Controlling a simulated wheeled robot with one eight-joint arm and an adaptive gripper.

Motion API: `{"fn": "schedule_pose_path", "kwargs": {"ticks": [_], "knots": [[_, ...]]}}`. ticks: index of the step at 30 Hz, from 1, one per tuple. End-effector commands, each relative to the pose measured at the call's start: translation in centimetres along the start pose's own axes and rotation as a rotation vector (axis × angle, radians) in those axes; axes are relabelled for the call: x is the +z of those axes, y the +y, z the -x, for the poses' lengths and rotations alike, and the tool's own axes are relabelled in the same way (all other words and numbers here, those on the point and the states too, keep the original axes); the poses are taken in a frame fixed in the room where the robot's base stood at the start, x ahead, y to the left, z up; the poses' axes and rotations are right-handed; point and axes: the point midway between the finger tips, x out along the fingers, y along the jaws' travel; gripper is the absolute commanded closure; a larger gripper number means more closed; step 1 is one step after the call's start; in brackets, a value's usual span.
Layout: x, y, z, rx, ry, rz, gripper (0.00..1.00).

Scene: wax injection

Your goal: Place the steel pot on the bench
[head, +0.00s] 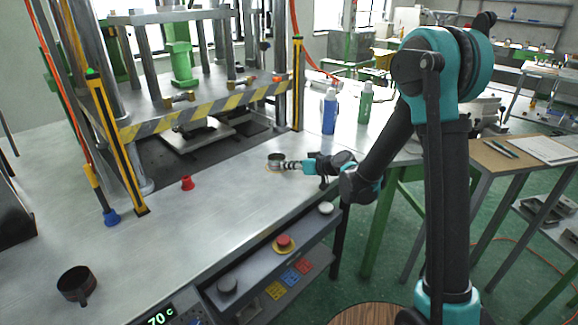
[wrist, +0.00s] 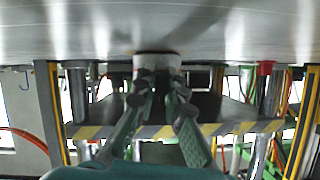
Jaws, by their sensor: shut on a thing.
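The steel pot (head: 274,159) is a small, round vessel above or on the metal bench (head: 225,182), near its right edge in the head view. My gripper (head: 287,165) reaches in from the right and is shut on it. In the wrist view, which is upside down, the pot (wrist: 157,63) shows pale between my two fingertips (wrist: 157,84). The bench surface (wrist: 230,25) fills the top of that view, with a dark shadow by the pot. I cannot tell whether the pot's base touches the bench.
A press with a striped guard bar (head: 210,108) stands behind the pot. A dark pot (head: 77,285) stands at the front left and a red cap (head: 187,183) lies mid-bench. Blue (head: 329,111) and green (head: 365,103) bottles stand behind the gripper. The central bench front is clear.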

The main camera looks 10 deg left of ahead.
Motion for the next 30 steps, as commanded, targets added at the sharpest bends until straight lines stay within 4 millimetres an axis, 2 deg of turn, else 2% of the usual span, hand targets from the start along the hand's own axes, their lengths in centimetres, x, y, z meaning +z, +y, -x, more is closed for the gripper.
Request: {"fn": "schedule_pose_path", "kwargs": {"ticks": [5, 6, 10, 21, 26, 30], "knots": [[0.2, 0.1, -0.1, 0.0, 0.0, 0.0, 1.0], [0.2, 0.1, -0.1, 0.0, 0.0, 0.0, 0.85], [0.2, 0.1, -0.1, 0.0, 0.0, 0.0, 0.69], [-0.1, 0.0, 0.1, 0.0, 0.0, 0.0, 0.69], [-0.1, 0.1, 2.3, 0.003, 0.001, -0.002, 0.69], [0.0, 0.1, 5.2, 0.004, 0.001, -0.002, 0.69]]}}
